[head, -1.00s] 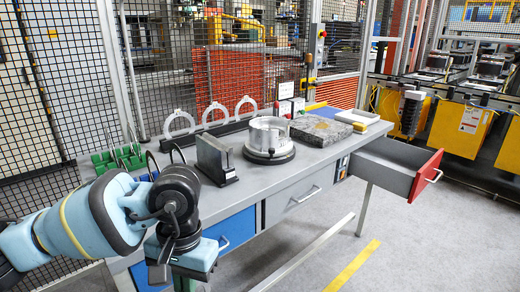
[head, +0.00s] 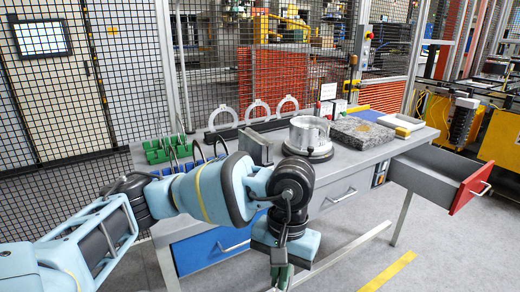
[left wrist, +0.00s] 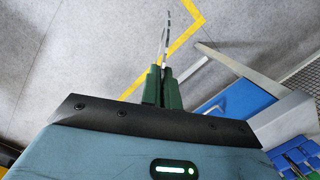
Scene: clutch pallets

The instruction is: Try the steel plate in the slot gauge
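My left gripper (head: 283,277) hangs low in front of the bench, its green fingers pointing down near the head view's bottom edge. In the left wrist view its fingers (left wrist: 162,88) are close together on a thin steel plate (left wrist: 165,42), seen nearly edge-on and sticking out beyond the tips. The plate cannot be made out in the head view. A dark grey upright block, apparently the slot gauge (head: 258,146), stands on the bench behind my left arm, which hides its lower part. Its slot is not clear from here. My right gripper is not in view.
The bench (head: 345,165) also holds a green rack (head: 160,152) with upright rings, white arches (head: 260,110), a round metal housing (head: 308,134) and a stone slab (head: 362,132). A red-fronted drawer (head: 468,187) stands open at right. The floor in front is clear.

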